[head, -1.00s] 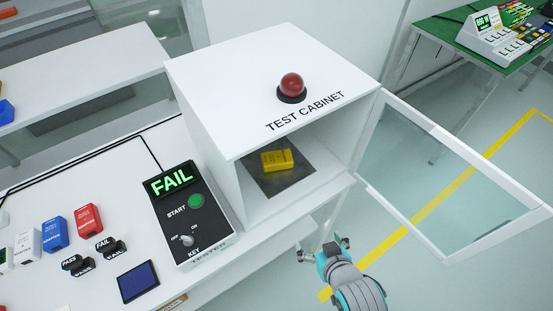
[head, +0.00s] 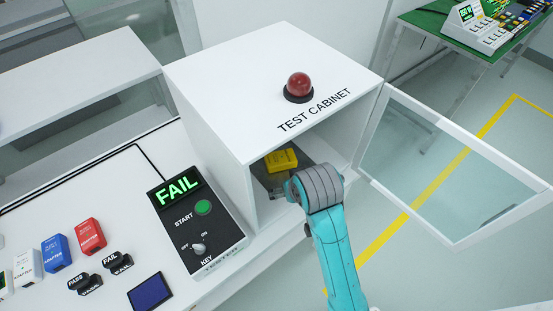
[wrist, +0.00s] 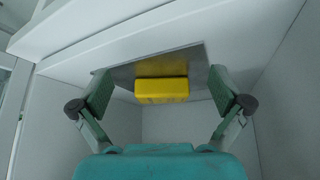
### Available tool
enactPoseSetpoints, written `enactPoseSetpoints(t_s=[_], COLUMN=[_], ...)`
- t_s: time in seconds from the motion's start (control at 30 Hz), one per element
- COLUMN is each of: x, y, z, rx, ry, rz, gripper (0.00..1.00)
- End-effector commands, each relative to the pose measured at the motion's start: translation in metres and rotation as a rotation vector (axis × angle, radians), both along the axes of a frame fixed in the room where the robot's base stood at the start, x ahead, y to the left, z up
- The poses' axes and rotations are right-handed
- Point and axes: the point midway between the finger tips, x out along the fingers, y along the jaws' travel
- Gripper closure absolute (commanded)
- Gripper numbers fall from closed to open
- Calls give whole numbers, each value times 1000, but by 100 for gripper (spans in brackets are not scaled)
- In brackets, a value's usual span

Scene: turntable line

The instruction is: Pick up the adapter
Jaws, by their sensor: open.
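A yellow adapter (head: 281,160) lies on a dark metal plate inside the open test cabinet (head: 222,100). In the wrist view the yellow adapter (wrist: 162,90) shows between the two fingers, with a gap on each side. My gripper (head: 281,191) reaches in through the cabinet's opening, on the near side of the adapter. In the wrist view my gripper (wrist: 161,84) is open and empty, its fingers spread wide. My arm hides part of the plate and of the cabinet's inside in the head view.
The cabinet's glass door (head: 440,160) stands open to the right. A tester (head: 197,222) showing FAIL is left of the cabinet. Red (head: 90,236), blue (head: 56,253) and white (head: 27,267) adapters and PASS and FAIL stamps are on the table. Cabinet walls closely surround my gripper.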

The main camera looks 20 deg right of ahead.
Motion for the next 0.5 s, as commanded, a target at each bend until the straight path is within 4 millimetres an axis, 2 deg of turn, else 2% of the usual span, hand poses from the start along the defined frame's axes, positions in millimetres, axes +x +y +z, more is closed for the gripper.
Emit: enactPoseSetpoints(t_s=[0.23,0.5], x=[42,61], y=[-3,-5], z=[1,0], rx=[0,0], ry=[-2,-1], rz=[0,0], gripper=[0,0])
